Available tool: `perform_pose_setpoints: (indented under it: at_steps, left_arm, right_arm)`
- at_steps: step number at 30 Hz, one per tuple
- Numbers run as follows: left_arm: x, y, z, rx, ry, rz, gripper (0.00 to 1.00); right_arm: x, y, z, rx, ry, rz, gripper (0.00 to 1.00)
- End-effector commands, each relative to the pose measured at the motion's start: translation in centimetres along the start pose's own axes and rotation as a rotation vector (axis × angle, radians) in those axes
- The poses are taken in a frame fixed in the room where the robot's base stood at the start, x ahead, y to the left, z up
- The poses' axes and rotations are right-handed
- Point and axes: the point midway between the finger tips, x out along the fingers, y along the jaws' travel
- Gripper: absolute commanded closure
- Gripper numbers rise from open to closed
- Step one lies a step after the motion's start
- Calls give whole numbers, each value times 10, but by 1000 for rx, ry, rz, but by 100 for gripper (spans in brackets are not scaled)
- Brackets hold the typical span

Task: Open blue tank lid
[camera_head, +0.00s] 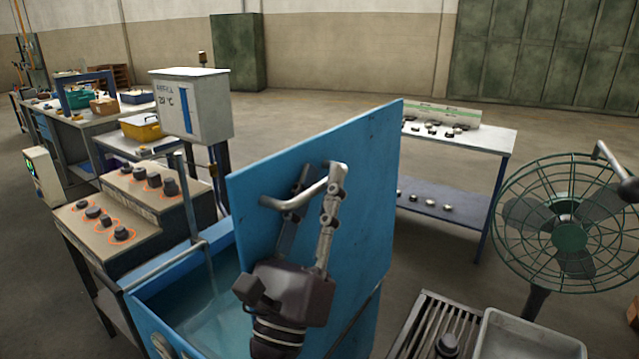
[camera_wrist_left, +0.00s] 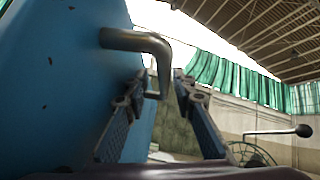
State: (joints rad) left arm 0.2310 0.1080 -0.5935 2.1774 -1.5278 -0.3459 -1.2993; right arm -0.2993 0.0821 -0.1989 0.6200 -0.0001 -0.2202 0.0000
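The blue tank lid (camera_head: 350,160) stands raised, steeply tilted, at the right side of the blue tank (camera_head: 160,297). Water shows in the open tank. A bent grey metal handle (camera_head: 280,204) sticks out from the lid's face; it also shows in the left wrist view (camera_wrist_left: 140,42). My left gripper (camera_head: 318,172) is in front of the lid at the handle. Its two fingers are apart, with part of the handle between or just past the tips in the left wrist view (camera_wrist_left: 163,82). Contact cannot be told. My right gripper is not in view.
A green fan (camera_head: 570,235) stands at the right, near a grey tray (camera_head: 530,340) and a slatted rack (camera_head: 405,335). A table (camera_head: 485,135) with small parts is behind the lid. A stepped stand (camera_head: 130,190) and control box (camera_head: 195,100) are left. Open floor lies behind.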

Motion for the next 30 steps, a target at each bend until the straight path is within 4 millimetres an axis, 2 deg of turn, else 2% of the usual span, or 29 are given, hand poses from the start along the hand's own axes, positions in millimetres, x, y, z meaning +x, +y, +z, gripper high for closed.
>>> perform_pose_setpoints:
  at_steps: [8,14,17,24,30]
  left_arm:
    - [0,0,2,1,-4,1,73]
    - [-14,1,1,2,-1,2,73]
    - [-29,0,0,3,2,0,73]
    - [-80,0,0,4,3,-1,73]
    - [-110,0,0,2,1,0,73]
  right_arm:
    - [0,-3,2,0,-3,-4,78]
    - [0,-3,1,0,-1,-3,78]
    - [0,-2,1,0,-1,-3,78]
    - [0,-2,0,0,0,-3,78]
    - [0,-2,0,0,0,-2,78]
